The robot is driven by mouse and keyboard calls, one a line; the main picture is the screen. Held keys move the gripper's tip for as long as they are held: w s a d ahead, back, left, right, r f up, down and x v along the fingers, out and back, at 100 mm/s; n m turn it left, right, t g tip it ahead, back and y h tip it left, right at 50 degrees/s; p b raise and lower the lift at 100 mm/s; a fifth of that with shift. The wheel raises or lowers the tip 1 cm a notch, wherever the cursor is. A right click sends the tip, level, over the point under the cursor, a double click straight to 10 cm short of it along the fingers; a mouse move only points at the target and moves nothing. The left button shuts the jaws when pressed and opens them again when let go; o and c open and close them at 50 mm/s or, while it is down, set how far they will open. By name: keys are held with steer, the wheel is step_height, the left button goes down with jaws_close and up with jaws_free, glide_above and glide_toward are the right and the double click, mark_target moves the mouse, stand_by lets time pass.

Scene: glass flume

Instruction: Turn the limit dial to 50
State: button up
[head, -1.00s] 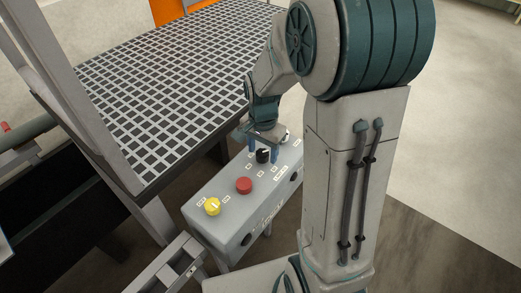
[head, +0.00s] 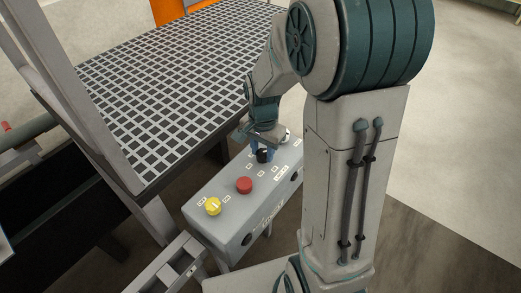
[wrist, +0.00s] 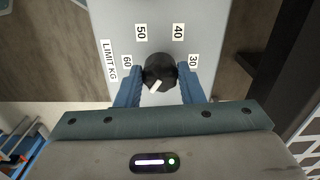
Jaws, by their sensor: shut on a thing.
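The limit dial is a round black knob (wrist: 157,69) with a white mark on its lower edge in the wrist view, toward the lower left and away from the numbers. The labels 60 (wrist: 127,62), 50 (wrist: 141,32), 40 (wrist: 178,31) and 30 (wrist: 193,61) run around its upper side, with LIMIT KG at the left. My gripper (wrist: 159,73) is shut on the dial, one blue finger on each side. In the head view the dial (head: 263,156) sits on the grey control box (head: 228,222), under my gripper (head: 262,150).
A red button (head: 244,185) and a yellow knob (head: 212,206) are on the same box, nearer than the dial. A pale round thing (head: 285,135) is just behind my gripper. A black grid surface (head: 160,85) lies beyond the box, with a grey upright post (head: 85,100) at left.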

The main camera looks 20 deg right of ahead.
mark_target(263, 153)
steer(key=shift+d+n, duration=0.15)
steer(key=shift+n, duration=0.45)
steer(key=n, duration=0.4)
steer(key=shift+n+b, duration=0.3)
steer(key=n, duration=0.6)
stand_by(0.5)
steer(key=o, duration=1)
steer(key=shift+r, duration=0.1)
step_height(263, 153, up, 14)
steer(key=shift+f+p, duration=0.15)
steer(key=shift+p, duration=0.15)
